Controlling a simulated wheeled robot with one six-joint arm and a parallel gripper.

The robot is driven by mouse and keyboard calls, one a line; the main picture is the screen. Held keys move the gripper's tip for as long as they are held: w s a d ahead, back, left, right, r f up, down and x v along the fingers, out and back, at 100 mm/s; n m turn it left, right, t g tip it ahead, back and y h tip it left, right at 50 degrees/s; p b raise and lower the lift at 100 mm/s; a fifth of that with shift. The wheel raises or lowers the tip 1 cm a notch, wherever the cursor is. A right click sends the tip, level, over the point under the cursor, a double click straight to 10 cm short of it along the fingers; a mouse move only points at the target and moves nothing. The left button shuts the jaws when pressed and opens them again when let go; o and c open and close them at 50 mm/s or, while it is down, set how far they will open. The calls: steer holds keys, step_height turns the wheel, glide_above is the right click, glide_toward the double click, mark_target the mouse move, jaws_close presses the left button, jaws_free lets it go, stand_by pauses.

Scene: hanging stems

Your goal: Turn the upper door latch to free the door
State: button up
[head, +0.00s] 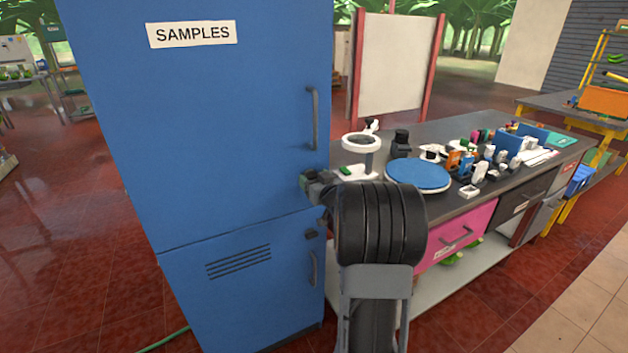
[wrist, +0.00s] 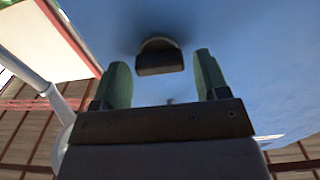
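The blue cabinet (head: 240,110) labelled SAMPLES stands at the left in the head view, its upper door against the frame with no gap that I can make out. In the wrist view the upper latch (wrist: 160,63) is a small dark block on a rounded base on the blue face. My gripper (wrist: 161,60) is open, with one green finger on each side of the latch and visible gaps to both. In the head view my gripper (head: 309,183) is at the door's right edge, below the upper handle (head: 313,118), and it hides the upper latch.
A lower latch (head: 311,235) and lower handle (head: 313,268) are below my gripper. A workbench (head: 440,135) right of the cabinet holds a blue round disc (head: 418,174), a white ring stand (head: 361,143) and several small parts. Red floor (head: 70,230) is open at the left.

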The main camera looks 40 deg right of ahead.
steer(key=c, duration=0.8)
steer(key=shift+o, duration=0.2)
steer(key=shift+f+b, duration=0.1)
steer(key=shift+b, duration=0.2)
steer(key=shift+a+f+n+b, duration=0.1)
steer(key=shift+n+b, duration=3.8)
steer(key=shift+n, duration=0.55)
steer(key=shift+a+f+n+b, duration=0.1)
steer(key=shift+n+b, duration=3.75)
steer(key=shift+n, duration=0.6)
steer(key=shift+r, duration=0.1)
steer(key=o, duration=0.9)
